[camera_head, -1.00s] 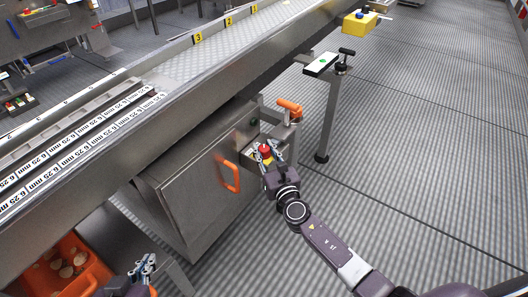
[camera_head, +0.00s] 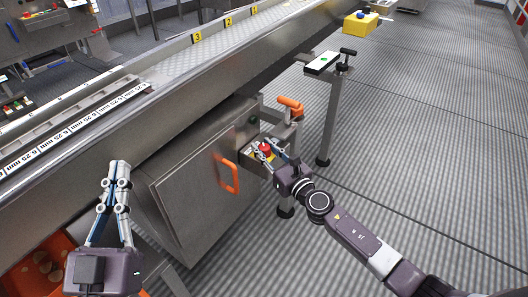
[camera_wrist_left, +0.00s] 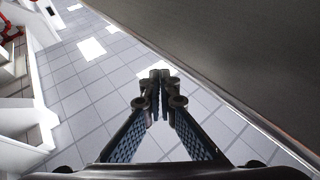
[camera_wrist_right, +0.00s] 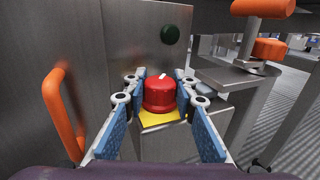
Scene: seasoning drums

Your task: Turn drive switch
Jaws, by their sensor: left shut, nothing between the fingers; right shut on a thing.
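In the right wrist view the pointer slants up to the right. My right gripper (camera_wrist_right: 160,90) has its fingers on either side of the knob and is shut on it. In the head view the knob (camera_head: 265,147) shows between its fingertips. My left gripper (camera_head: 118,172) is raised at the lower left in the head view, shut and empty. Its closed fingertips (camera_wrist_left: 160,92) show in the left wrist view.
An orange door handle (camera_wrist_right: 64,115) is left of the knob, and a dark green button (camera_wrist_right: 171,34) is above it. An orange-handled valve (camera_head: 291,105) stands just behind. The steel conveyor (camera_head: 170,85) runs above the box. Open floor (camera_head: 420,170) lies to the right.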

